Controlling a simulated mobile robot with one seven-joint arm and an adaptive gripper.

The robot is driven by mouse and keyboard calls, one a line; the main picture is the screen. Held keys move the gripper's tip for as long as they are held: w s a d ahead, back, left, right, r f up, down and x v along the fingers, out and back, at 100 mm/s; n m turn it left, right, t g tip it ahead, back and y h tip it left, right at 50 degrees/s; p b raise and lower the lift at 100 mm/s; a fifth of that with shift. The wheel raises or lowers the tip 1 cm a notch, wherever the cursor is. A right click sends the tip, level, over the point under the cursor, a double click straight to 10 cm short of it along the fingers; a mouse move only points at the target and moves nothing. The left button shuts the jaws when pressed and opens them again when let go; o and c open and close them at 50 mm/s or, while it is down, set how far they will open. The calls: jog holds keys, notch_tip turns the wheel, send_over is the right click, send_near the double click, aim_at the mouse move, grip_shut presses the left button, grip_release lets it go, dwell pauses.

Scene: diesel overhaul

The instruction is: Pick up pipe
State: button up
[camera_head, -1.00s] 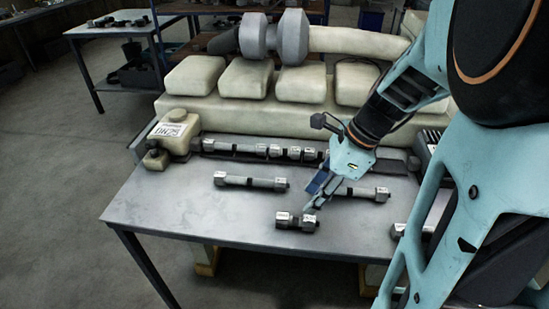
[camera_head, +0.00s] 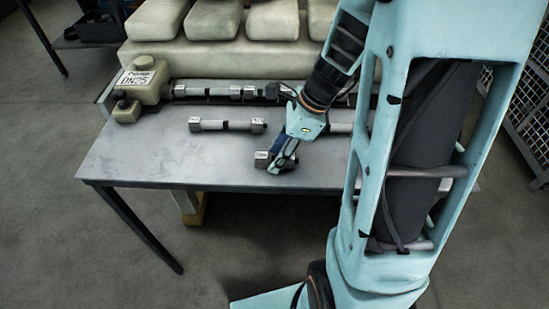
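Several grey metal pipes with nut-like ends lie on the metal table. A short pipe (camera_head: 263,159) lies near the front edge, its right part hidden by my gripper (camera_head: 283,163). My gripper points down over this pipe, with its fingers at or around it. I cannot tell whether they touch it or how far they are closed. A longer pipe (camera_head: 228,125) lies behind and to the left. Another pipe (camera_head: 341,128) shows partly to the right, behind my gripper and arm.
A row of joined pipes (camera_head: 213,91) runs along the back of the table (camera_head: 150,160). A cream tank (camera_head: 146,80) labelled DN25 stands at the back left, before a large cream engine block (camera_head: 190,55). The table's left part is clear. My arm hides the right side.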

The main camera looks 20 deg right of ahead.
grip_shut()
jog(key=shift+r, duration=0.1)
